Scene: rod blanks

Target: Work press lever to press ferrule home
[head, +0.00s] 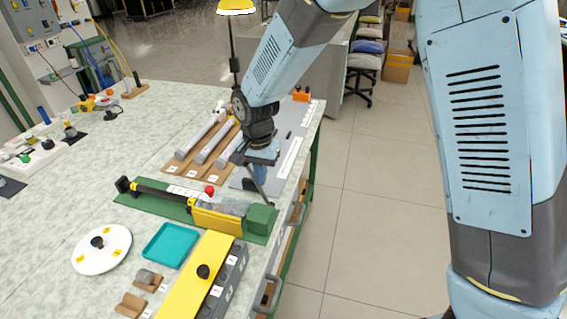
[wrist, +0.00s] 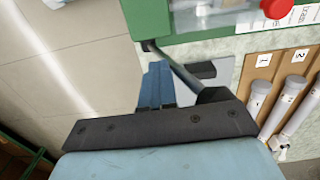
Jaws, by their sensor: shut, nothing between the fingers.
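The press (head: 217,217) lies on a green base (head: 180,207) near the bench's front edge, with a yellow body, a clear guard and a red knob (head: 210,190). The red knob also shows at the top of the wrist view (wrist: 277,7). A dark lever (head: 257,184) rises from the press's right end. In the wrist view the lever (wrist: 180,70) slants past the right side of my fingers, its end partly hidden by my gripper. My gripper (head: 262,168) is shut and empty beside the lever; its blue fingers (wrist: 156,85) show together. I cannot tell whether they touch it. The ferrule is not discernible.
A wooden rack (head: 185,165) with several grey rods stands behind the press. A teal tray (head: 171,244), a white disc (head: 101,249) and a yellow-topped box (head: 196,276) sit in front. Open floor (head: 365,240) lies to the right of the bench.

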